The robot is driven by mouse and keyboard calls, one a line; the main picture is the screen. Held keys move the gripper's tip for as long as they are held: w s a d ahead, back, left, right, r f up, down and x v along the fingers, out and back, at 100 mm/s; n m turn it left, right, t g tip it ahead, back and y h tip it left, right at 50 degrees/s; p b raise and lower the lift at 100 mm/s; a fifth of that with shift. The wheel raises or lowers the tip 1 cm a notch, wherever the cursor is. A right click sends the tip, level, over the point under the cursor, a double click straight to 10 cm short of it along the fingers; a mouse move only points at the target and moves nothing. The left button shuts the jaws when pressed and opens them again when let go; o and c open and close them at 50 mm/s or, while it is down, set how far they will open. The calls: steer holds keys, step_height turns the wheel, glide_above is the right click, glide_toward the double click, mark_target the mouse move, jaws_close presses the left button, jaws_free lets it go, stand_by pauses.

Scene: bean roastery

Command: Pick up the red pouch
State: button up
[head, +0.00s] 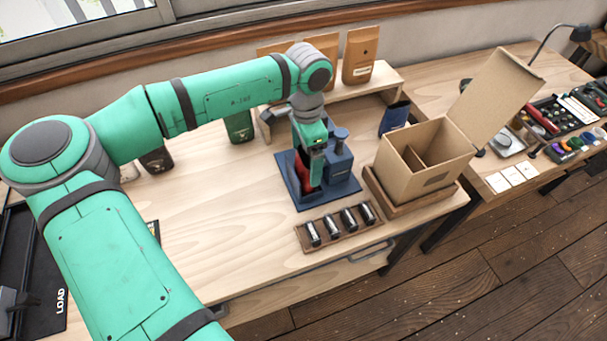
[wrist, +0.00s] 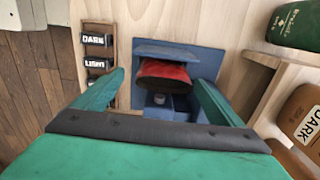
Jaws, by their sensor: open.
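The red pouch (wrist: 164,73) stands at the blue device (wrist: 205,62) on its blue base, seen from above in the wrist view. In the head view the red pouch (head: 304,180) shows only partly below my gripper (head: 312,160), and the blue device (head: 339,162) is just right of it. In the wrist view my gripper (wrist: 158,92) is open, with one green finger on each side of the pouch and a gap on both sides. Whether the fingertips reach down to the pouch's height is hard to tell.
A wooden rack with several labelled stamps (head: 325,237) lies in front of the blue base. An open cardboard box (head: 405,185) stands to the right. A wooden shelf (head: 388,78) with brown pouches is behind, and a green pouch (head: 239,126) stands behind left. The left table top is mostly clear.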

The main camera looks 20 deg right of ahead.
steer(key=shift+w+f, duration=0.2)
steer(key=shift+f, duration=1.3)
steer(key=shift+w+f, duration=0.15)
steer(key=shift+f, duration=1.35)
steer(key=c, duration=1.2)
steer(key=shift+r, duration=0.2)
